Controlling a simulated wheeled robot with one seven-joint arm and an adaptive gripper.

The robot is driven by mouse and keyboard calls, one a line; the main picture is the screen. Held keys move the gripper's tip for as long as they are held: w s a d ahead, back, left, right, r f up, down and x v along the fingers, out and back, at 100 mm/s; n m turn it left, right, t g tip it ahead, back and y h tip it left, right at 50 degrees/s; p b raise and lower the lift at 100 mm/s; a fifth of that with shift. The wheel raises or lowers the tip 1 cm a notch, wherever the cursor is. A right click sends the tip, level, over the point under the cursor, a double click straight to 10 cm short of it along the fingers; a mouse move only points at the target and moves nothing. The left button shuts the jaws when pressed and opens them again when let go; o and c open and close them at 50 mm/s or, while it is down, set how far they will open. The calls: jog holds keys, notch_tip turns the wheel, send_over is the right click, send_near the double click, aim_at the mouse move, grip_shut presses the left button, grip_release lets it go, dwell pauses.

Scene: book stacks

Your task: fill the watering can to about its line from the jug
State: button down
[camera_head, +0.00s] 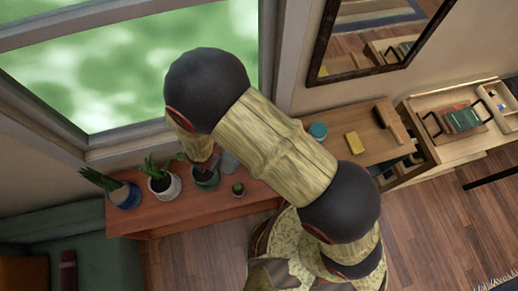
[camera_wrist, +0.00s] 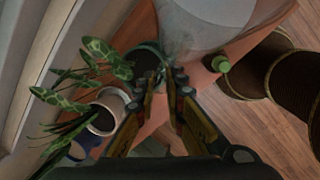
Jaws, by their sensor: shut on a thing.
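My gripper (camera_wrist: 178,82) is shut on a clear grey vessel, which looks like the jug (camera_wrist: 205,22); its grip point is hard to make out. The jug fills the top middle of the wrist view, cut off by the edge. In the head view a pale grey see-through part, likely the jug (camera_head: 229,162), shows beside my arm over the shelf. My arm covers most of the gripper there. I cannot pick out the watering can or its line in either view, nor tell the water level in the jug.
A dark teal pot (camera_wrist: 143,60) stands just left of the jug. A white pot (camera_wrist: 106,112) with a leafy plant, a blue pot (camera_head: 126,196) and a small cactus (camera_head: 238,188) share the reddish shelf (camera_head: 160,218). The window (camera_head: 110,70) is behind. A yellow block (camera_head: 354,142) lies right.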

aim_at(220, 155)
jog(key=shift+w+d+r+g+y+p, duration=0.15)
jog(key=shift+w+d+r+g+y, duration=0.15)
jog(key=shift+r+y, duration=0.15)
jog(key=shift+w+d+r+g+y+p, duration=0.2)
jog(key=shift+d+r+y, duration=0.15)
jog(key=shift+r, duration=0.15)
jog(key=shift+w+d+r+g+y, duration=0.3)
jog(key=shift+d+r+g+y, duration=0.15)
jog(key=shift+y, duration=0.25)
jog(key=shift+w+d, duration=0.1)
jog(key=shift+d, duration=0.05)
jog(key=shift+w+d+r+g+y, duration=0.15)
jog(key=shift+d+r+g+y, duration=0.15)
jog(key=shift+y, duration=0.5)
jog(key=shift+w+d+f+m+g+y+b, duration=0.2)
jog(key=shift+d+f+g+y+b, duration=0.15)
jog(key=shift+y+b, duration=0.3)
jog(key=shift+w+d+f+m+g+y+b, duration=0.25)
jog(key=shift+f+y+b, duration=0.2)
jog(key=shift+b, duration=0.3)
dwell(3.3)
jog(key=shift+s+r, duration=0.1)
